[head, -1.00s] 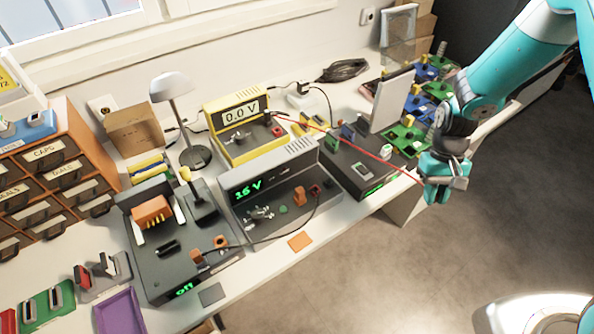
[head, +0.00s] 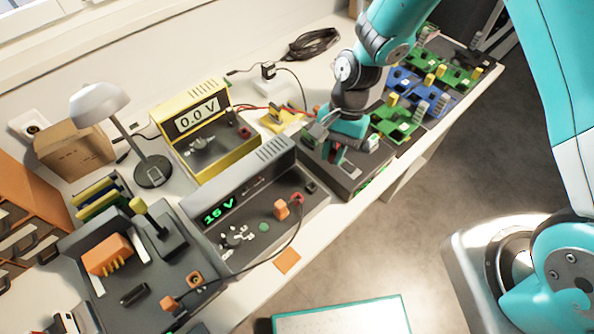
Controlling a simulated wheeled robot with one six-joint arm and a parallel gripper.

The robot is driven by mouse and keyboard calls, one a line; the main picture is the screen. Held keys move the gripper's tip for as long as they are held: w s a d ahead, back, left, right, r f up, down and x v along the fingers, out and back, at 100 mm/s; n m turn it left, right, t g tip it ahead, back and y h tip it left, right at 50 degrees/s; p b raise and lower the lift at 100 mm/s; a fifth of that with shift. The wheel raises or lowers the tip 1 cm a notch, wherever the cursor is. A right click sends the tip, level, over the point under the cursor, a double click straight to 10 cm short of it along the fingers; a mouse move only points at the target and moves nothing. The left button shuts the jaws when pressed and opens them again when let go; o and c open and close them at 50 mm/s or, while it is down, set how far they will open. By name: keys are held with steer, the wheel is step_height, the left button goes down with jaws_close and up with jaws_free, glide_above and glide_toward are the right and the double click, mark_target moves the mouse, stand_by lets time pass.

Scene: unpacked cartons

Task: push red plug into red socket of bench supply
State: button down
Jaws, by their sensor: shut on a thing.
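The bench supply (head: 218,238) is the grey box with a green display that seems to read 15 V, standing mid-bench. A red socket (head: 297,198) shows at the right of its front, between an orange plug (head: 281,209) and a black socket (head: 311,187). My gripper (head: 338,154) is right of the supply and above a dark box, pointing down. It is shut on the red plug (head: 339,156), of which only a small red part shows between the fingers. A red lead (head: 262,107) runs from the yellow meter towards my gripper. The plug is apart from the supply.
The yellow meter (head: 212,157) stands behind the supply. A dark box (head: 362,170) lies under my gripper, with green boards (head: 393,121) to its right. A black lead (head: 262,258) loops from the supply to the dark unit (head: 215,270) at left. A lamp (head: 100,103) stands behind.

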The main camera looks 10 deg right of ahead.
steer(key=s+a+r+m+t+y+b, duration=0.1)
steer(key=s+a+m, duration=0.35)
steer(key=a, duration=0.45)
steer(key=f+b, duration=0.5)
steer(key=shift+s+d+f, duration=0.2)
steer(key=shift+d, duration=0.1)
steer(key=shift+a+r+p, duration=0.1)
steer(key=shift+p, duration=0.35)
stand_by(0.7)
steer(key=shift+f, duration=0.75)
stand_by(1.7)
steer(key=c, duration=1)
jaws_free()
steer(key=shift+r, duration=0.15)
steer(key=v, duration=1.7)
steer(key=shift+s, duration=0.15)
